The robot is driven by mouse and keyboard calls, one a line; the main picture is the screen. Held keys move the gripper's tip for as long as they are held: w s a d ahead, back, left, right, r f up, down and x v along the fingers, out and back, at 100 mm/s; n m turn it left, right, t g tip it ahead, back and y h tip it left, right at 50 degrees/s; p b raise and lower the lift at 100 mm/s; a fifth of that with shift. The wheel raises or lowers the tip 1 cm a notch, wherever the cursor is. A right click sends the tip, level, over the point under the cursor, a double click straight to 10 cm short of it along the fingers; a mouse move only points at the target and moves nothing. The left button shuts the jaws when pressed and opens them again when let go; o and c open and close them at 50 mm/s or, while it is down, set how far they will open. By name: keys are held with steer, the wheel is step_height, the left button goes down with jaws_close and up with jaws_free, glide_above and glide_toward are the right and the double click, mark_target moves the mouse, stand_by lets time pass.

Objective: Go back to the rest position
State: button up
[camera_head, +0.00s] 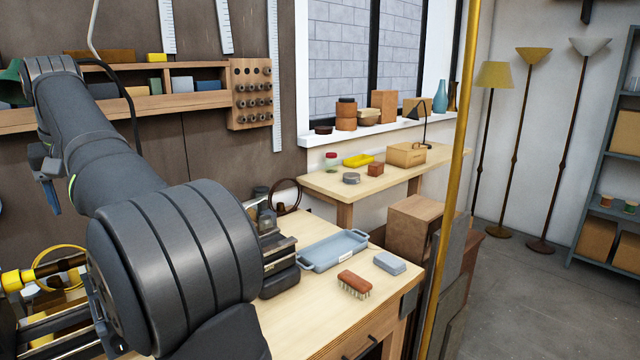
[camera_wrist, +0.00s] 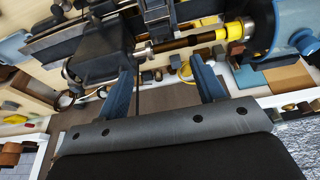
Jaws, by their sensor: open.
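My gripper (camera_wrist: 162,82) is open in the wrist view. Its two blue fingers stand wide apart, and nothing shows held between them. In the head view my dark arm fills the left side, and a small blue part of the gripper end shows at the far left. A dark metal fixture with a horizontal rod and a yellow sleeve (camera_wrist: 234,31) lies beyond the fingertips in the wrist view. The same yellow sleeve (camera_head: 14,281) shows at the lower left of the head view, partly cut off. I cannot tell the exact gap between fingers and fixture.
The wooden bench (camera_head: 330,310) holds a blue tray (camera_head: 333,252), a brown brush (camera_head: 354,283) and a grey-blue box (camera_head: 389,263). A tall brass pole (camera_head: 450,180) stands at the bench's right. A wall shelf (camera_head: 190,101) is behind my arm.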

steer(key=x, duration=1.6)
steer(key=shift+w+a+f, duration=0.1)
steer(key=shift+f, duration=0.15)
steer(key=shift+r, duration=0.1)
steer(key=v, duration=1.7)
steer(key=x, duration=1.7)
step_height(320, 180, up, 3)
steer(key=shift+r, duration=0.9)
